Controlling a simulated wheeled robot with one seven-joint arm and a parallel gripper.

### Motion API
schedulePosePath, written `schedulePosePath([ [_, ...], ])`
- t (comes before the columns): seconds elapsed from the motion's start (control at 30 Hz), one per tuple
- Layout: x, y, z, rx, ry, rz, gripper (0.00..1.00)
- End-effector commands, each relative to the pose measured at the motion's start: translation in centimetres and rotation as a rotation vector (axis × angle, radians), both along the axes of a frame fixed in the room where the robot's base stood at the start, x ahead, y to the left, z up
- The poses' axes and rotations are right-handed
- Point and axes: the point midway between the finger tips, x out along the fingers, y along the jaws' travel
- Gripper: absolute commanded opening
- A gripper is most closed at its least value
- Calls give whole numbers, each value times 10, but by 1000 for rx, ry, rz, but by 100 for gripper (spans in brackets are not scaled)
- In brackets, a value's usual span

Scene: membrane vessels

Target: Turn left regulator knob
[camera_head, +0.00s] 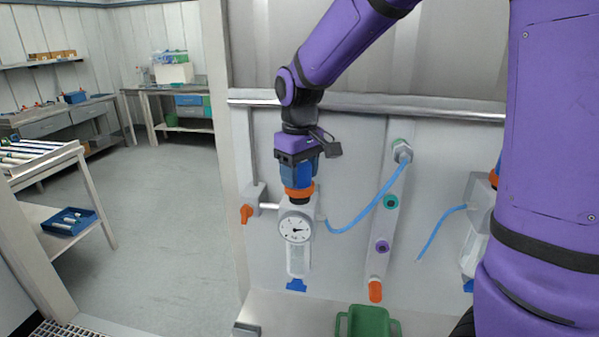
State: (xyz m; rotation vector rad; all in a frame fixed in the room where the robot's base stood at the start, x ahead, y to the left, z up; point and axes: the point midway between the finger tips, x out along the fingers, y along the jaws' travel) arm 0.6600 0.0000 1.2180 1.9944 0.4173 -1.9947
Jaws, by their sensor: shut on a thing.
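The left regulator (295,224) is a grey body with a round white dial gauge and a clear bowl below, mounted on the wall panel. On its top is a blue knob (297,176) above an orange ring. My gripper (297,161) points down from above and is shut on the knob. The fingertips are hard to make out against the blue, and the upper part of the knob is hidden by the gripper.
A blue hose (362,213) curves right to a fitting strip (383,222) with coloured ports. An orange-handled valve (247,213) is close left. A green container (368,321) stands below. A second regulator (479,220) is partly hidden behind my arm. The floor at left is open.

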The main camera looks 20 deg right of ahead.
Motion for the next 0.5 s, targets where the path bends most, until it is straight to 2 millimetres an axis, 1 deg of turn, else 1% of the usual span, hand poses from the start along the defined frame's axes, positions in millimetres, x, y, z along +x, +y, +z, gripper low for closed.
schedulePosePath([
  [0.2,0,0,0,0,-1,-49,31],
  [0.5,0,0,0,-1,-1,-60,31],
])
